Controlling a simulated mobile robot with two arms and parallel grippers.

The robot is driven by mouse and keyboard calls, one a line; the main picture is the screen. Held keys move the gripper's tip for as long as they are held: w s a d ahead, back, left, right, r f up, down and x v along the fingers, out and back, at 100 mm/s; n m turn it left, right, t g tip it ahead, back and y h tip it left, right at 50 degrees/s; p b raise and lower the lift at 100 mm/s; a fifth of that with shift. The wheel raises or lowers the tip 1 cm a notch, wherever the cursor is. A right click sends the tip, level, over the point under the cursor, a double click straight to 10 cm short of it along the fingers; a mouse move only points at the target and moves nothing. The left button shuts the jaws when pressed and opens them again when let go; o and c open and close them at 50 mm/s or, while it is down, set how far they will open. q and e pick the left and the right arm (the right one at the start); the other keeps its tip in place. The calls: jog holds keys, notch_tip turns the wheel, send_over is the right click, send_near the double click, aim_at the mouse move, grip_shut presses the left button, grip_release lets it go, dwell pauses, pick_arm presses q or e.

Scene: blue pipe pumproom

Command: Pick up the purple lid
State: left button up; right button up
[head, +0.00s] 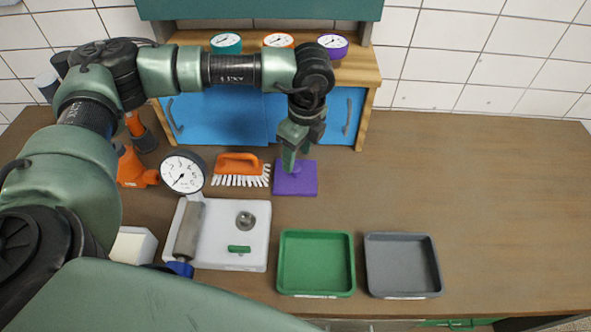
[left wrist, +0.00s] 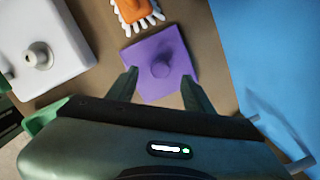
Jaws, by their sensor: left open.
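The purple lid (head: 302,181) is a flat square with a round knob at its middle. It lies on the wooden counter in front of the blue cabinet. In the left wrist view the lid (left wrist: 150,62) lies beyond my fingertips, its knob between their lines. My left gripper (head: 290,160) points down over the lid's left back part in the head view. Its fingers are apart and empty in the left wrist view (left wrist: 160,82). The gripper hides part of the lid in the head view. My right gripper is not in view.
An orange brush (head: 240,164) lies just left of the lid. The blue cabinet (head: 235,118) stands close behind. A white board (head: 255,212), green tray (head: 316,232) and grey tray (head: 402,236) are in front. The counter's right side is clear.

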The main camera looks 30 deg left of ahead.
aim_at(295, 168)
pick_arm(q)
notch_tip(295, 168, down, 4)
jog(key=shift+a+r+p, duration=0.15)
jog(key=shift+p, duration=0.6)
jog(key=shift+w+f, duration=0.1)
jog(key=shift+f, duration=0.25)
grip_shut()
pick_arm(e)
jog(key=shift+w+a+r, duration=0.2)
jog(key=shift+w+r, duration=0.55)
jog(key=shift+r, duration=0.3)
pick_arm(q)
jog(key=shift+r, duration=0.15)
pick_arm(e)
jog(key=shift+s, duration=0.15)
